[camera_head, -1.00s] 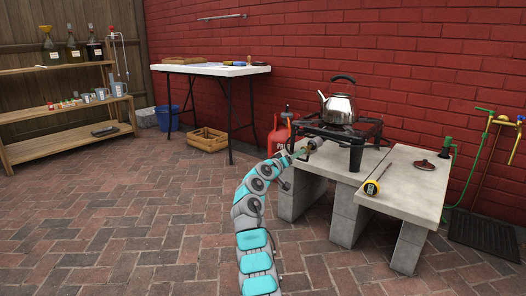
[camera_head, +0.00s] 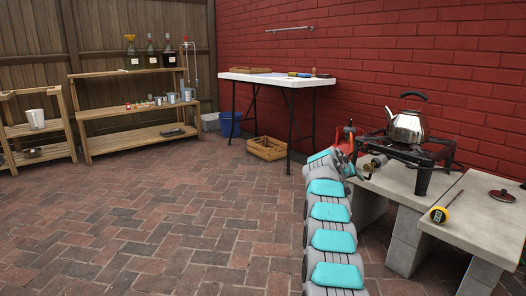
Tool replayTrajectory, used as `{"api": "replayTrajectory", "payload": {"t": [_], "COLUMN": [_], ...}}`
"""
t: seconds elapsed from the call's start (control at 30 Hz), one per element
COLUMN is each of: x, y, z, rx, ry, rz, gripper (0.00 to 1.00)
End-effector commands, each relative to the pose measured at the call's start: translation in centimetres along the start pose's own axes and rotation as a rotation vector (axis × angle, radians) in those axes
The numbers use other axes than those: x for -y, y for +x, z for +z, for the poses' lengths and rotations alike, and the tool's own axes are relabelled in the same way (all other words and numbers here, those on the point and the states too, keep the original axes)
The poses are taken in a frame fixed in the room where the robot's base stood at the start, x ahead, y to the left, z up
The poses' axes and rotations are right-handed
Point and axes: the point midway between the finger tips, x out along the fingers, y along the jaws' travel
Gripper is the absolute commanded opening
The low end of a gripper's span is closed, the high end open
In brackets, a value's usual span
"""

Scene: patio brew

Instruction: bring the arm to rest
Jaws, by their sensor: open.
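My arm, grey with turquoise pads, rises from the bottom edge of the head view and bends right at its top. My gripper (camera_head: 368,168) is at the left front side of the black gas burner (camera_head: 425,158), close to its left edge. It is small in the picture and partly covered by my own arm links. The jaws are open, and I see nothing held in them. I cannot tell whether they touch the burner. A steel kettle (camera_head: 407,127) with a black handle stands upright on the burner.
The burner stands on a concrete bench (camera_head: 385,184). A red gas cylinder (camera_head: 345,138) is behind my arm. A white table (camera_head: 275,79) and wooden shelves (camera_head: 125,111) stand farther back. Brick floor at left is clear.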

Motion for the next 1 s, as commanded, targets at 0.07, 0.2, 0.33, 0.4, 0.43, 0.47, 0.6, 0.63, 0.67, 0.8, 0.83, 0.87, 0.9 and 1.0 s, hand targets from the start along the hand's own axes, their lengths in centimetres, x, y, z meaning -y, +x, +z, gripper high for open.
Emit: {"api": "replayTrajectory", "payload": {"t": [0.07, 0.2, 0.33, 0.4, 0.43, 0.47, 0.6, 0.63, 0.67, 0.8, 0.83, 0.87, 0.9, 1.0], "x": [0.2, 0.9, 1.4, 1.6, 1.6, 1.7, 1.7, 1.6, 1.6, 1.1, 0.9, 0.8, 0.6, 0.0], "y": [-1.5, -4.3, -7.5, -9.2, -10.1, -10.8, -14.8, -15.8, -16.6, -20.7, -21.7, -22.6, -23.7, -26.7], "z": [0.5, 1.8, 3.3, 4.4, 4.8, 5.4, 7.9, 8.4, 9.2, 12.5, 13.2, 14.1, 15.2, 18.1], "rx": [0.035, 0.096, 0.148, 0.178, 0.188, 0.202, 0.255, 0.264, 0.278, 0.332, 0.343, 0.356, 0.372, 0.413], "ry": [-0.004, -0.021, -0.039, -0.052, -0.056, -0.064, -0.092, -0.099, -0.106, -0.136, -0.141, -0.148, -0.157, -0.179], "rz": [-0.049, -0.133, -0.205, -0.242, -0.257, -0.272, -0.337, -0.349, -0.362, -0.415, -0.426, -0.436, -0.448, -0.476], "gripper": [0.71, 0.71, 0.71, 0.71, 0.71, 0.71, 0.71, 0.71, 0.71, 0.71, 0.71, 0.71, 0.71, 0.71]}}
